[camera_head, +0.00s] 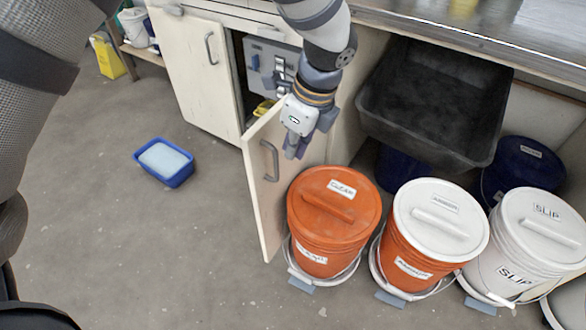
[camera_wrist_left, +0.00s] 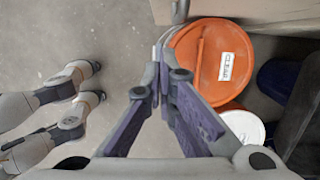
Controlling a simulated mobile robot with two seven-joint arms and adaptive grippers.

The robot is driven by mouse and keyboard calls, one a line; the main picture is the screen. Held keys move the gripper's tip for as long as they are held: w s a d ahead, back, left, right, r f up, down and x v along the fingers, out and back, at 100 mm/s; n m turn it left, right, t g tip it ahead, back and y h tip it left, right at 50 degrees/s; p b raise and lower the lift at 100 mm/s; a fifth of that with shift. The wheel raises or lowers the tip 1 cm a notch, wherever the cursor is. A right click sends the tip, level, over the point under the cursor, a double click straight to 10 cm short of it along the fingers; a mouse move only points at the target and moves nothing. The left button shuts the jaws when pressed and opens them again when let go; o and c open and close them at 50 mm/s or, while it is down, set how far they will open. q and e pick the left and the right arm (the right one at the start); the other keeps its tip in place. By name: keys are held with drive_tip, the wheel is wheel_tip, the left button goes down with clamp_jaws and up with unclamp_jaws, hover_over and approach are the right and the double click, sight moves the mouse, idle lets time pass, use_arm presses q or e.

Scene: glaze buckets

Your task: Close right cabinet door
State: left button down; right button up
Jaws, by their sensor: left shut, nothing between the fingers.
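The right cabinet door (camera_head: 261,200) is pale wood and stands ajar, swung out from the cabinet. Its grey handle (camera_head: 270,160) is on the face seen in the head view. My left gripper (camera_head: 293,152) overlaps the upper right part of this door in the head view; I cannot tell whether it touches. Its fingers (camera_wrist_left: 168,85) are shut and empty in the left wrist view, beside the orange bucket (camera_wrist_left: 195,52). The left cabinet door (camera_head: 190,65) stands left of the opening. My right gripper is not identifiable in view.
An orange lidded bucket (camera_head: 322,240) stands close right of the door, with white-lidded buckets (camera_head: 440,215) (camera_head: 535,225) further right. A black basin (camera_head: 430,110) hangs under the counter (camera_head: 480,35). A blue tub (camera_head: 165,180) sits on open floor at left.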

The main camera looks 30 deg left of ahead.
use_arm(q)
drive_tip(key=b, duration=0.1)
approach(267, 166)
drive_tip(key=s+d+f, duration=0.4)
drive_tip(key=d, duration=0.1)
drive_tip(key=a, duration=0.4)
drive_tip(key=shift+w+a, duration=0.1)
drive_tip(key=shift+a, duration=0.05)
